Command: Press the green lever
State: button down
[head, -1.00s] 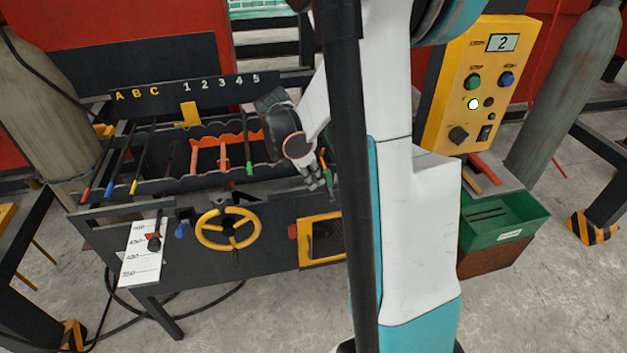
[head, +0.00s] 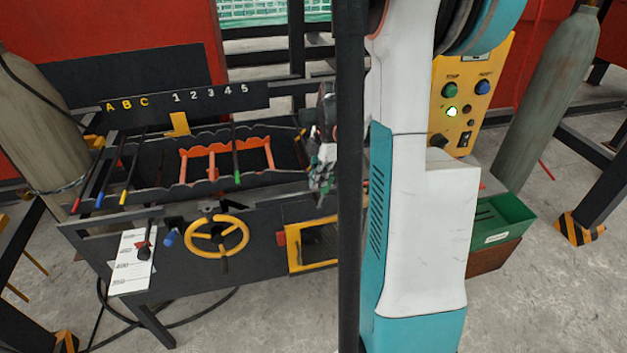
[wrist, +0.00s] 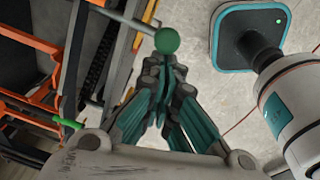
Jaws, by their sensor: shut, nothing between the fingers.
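The green lever shows in the wrist view as a round green ball knob (wrist: 167,40) on a thin grey rod. It stands just beyond my gripper's fingertips; I cannot tell whether they touch. My gripper (wrist: 163,70) has its fingers together, with nothing seen between them. In the head view my gripper (head: 318,190) is at the right end of the black bench, above the yellow-framed panel. There my gripper and arm hide most of the lever area, and I cannot make out the knob clearly.
A green-tipped bar (head: 237,176) lies across the bench left of my gripper, near the orange rack (head: 212,165). A yellow handwheel (head: 216,236) is on the bench front. The yellow control box (head: 465,95) and green bin (head: 500,222) stand right of my arm.

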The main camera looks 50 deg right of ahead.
jog(key=s+d+f+y+b, duration=0.1)
jog(key=s+d+f+b, duration=0.1)
jog(key=d, duration=0.5)
jog(key=shift+s+f+t, duration=0.3)
jog(key=shift+s+f, duration=0.25)
jog(key=shift+s, duration=0.6)
jog(key=shift+s+f, duration=0.25)
dwell(0.3)
jog(key=shift+r, duration=0.1)
jog(key=v, duration=1.2)
jog(key=shift+w+a+r, duration=0.1)
jog(key=shift+w, duration=0.1)
